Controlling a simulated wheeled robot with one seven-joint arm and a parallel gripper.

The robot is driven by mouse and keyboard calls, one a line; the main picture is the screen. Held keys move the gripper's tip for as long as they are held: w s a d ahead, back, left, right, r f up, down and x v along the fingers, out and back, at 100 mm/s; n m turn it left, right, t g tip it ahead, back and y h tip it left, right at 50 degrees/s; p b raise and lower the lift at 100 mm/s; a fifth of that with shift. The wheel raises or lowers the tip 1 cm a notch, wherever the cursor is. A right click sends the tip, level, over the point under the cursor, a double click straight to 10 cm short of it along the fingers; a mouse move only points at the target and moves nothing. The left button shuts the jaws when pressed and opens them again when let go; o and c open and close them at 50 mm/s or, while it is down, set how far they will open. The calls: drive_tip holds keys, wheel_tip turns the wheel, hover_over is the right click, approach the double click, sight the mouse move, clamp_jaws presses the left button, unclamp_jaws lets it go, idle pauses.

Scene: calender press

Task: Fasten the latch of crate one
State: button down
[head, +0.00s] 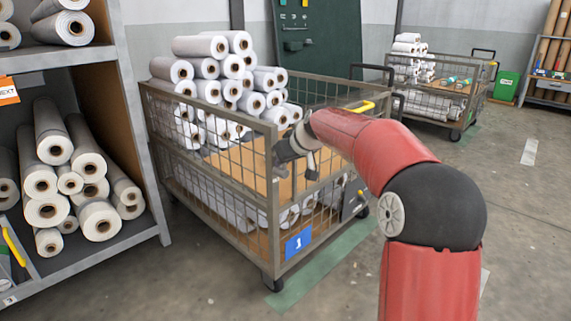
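Crate one (192,203) is a wheeled wire-mesh cage with a blue plate marked 1 (298,243) at its near corner. It holds white rolls (212,70) stacked on a brown board. A yellow bar (362,107) shows at the upper right rim. A grey plate with a small yellow part (354,200) sits low on the right side. I cannot tell which of these is the latch, or whether it is fastened. My gripper (293,160) is at the crate's right side, near the upper rim. My red arm partly hides that side, and the fingers are too small to judge.
A shelf rack (140,150) with rolls stands close on the left. A second mesh cart (436,100) is at the back right, with a green bin (505,86) beyond it. The grey floor (525,200) on the right is mostly clear.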

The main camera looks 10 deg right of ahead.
idle(0.4)
drive_tip(key=c, duration=1.5)
unclamp_jaws()
drive_tip(key=shift+p+v, duration=0.3)
drive_tip(key=shift+v, duration=3.55)
